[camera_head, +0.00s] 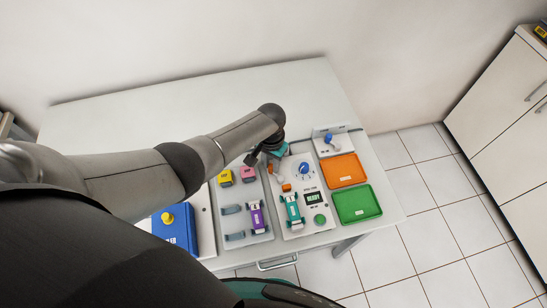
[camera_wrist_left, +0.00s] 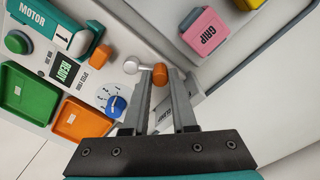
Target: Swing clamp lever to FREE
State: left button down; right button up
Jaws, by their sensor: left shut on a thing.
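The clamp lever (camera_wrist_left: 146,69) is a short metal arm with a pale round pivot and an orange knob, on the light control panel (camera_head: 285,234). My left gripper (camera_wrist_left: 162,80) has its two fingers closed around the orange knob in the left wrist view. In the head view the left gripper (camera_head: 264,158) is over the panel's upper left, and the arm partly hides the lever. Lettering on the panel by the fingers is partly covered, so I cannot read the lever's marked position. My right gripper is not in view.
Beside the lever are a blue dial (camera_head: 304,169), a READY display (camera_head: 313,198), a teal motor unit (camera_head: 292,209) and a green button (camera_head: 320,219). Orange (camera_head: 343,170) and green (camera_head: 357,204) trays lie right. Pink (camera_head: 248,173) and yellow (camera_head: 225,178) blocks stand left. The table's back is clear.

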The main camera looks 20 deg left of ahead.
aim_at(270, 167)
pick_arm(q)
jog(key=shift+s+r+n+p, duration=0.1)
jog(key=shift+s+n+p, duration=0.15)
jog(key=shift+n, duration=0.35)
jog(key=c, duration=0.7)
grip_release()
jog(key=shift+a, duration=0.1)
jog(key=shift+r+p, duration=2.6)
jog(key=shift+r, duration=4.95)
